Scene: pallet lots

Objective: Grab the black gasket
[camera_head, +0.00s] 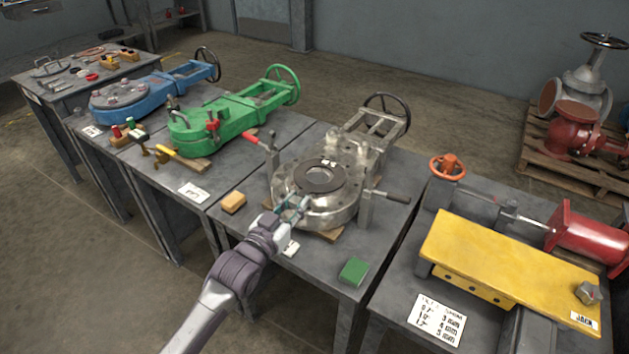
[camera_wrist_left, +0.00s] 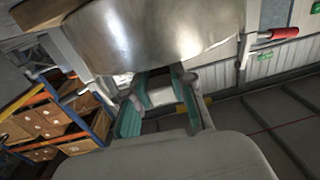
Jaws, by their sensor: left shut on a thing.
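The black gasket (camera_head: 319,180) is a dark ring lying around the bore on top of the silver valve (camera_head: 345,212), in the middle of the head view. My left gripper (camera_head: 296,203), with teal fingers, is at the near left rim of the valve, by the gasket's near edge. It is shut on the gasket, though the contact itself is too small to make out. In the left wrist view my left gripper (camera_wrist_left: 160,100) is beside the shiny round valve body (camera_wrist_left: 150,35). My right gripper is not in view.
Clamps with handles (camera_head: 270,150) (camera_head: 368,205) stand on both sides of the valve. A yellow block (camera_head: 233,202) and a green box (camera_head: 354,271) lie on the grey table (camera_head: 310,265). A green valve (camera_head: 225,122) stands left, a yellow plate (camera_head: 500,258) right.

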